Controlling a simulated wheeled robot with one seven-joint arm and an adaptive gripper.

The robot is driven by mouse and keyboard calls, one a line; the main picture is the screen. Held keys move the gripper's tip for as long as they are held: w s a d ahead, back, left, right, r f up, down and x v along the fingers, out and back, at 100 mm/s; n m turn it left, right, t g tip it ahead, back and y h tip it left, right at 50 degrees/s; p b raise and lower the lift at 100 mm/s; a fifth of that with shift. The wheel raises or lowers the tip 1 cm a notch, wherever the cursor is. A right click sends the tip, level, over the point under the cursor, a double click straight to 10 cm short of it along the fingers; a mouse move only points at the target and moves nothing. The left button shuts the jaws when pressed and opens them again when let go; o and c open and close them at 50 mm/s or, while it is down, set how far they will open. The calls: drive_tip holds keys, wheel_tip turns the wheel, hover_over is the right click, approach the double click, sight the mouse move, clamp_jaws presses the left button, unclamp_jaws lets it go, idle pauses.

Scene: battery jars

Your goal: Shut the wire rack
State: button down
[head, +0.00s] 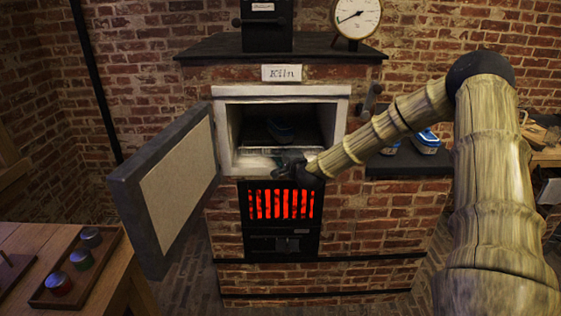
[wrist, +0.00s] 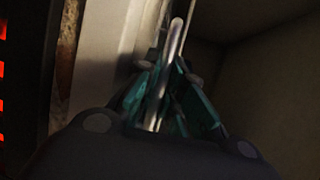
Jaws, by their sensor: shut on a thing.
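The wire rack (head: 258,153) is in the opening of the brick kiln (head: 225,170), low in the chamber. Its front edge shows at the mouth, partly hidden by my gripper (head: 290,165). In the wrist view, my gripper (wrist: 165,95) has its teal fingers closed around a bright metal rod of the rack (wrist: 174,45). How far the rack sticks out is hard to tell.
The kiln door (head: 170,195) stands wide open to the left. A glowing red grate (head: 283,204) lies below the opening. A wooden table with a tray of jars (head: 82,259) is at lower left. A dark side shelf (head: 405,166) holds blue items (head: 427,142).

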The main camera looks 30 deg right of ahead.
drive_tip(key=shift+d+r, duration=0.1)
drive_tip(key=shift+d, duration=0.05)
drive_tip(key=c, duration=1.8)
unclamp_jaws()
drive_tip(key=shift+w, duration=0.1)
drive_tip(key=shift+v, duration=6)
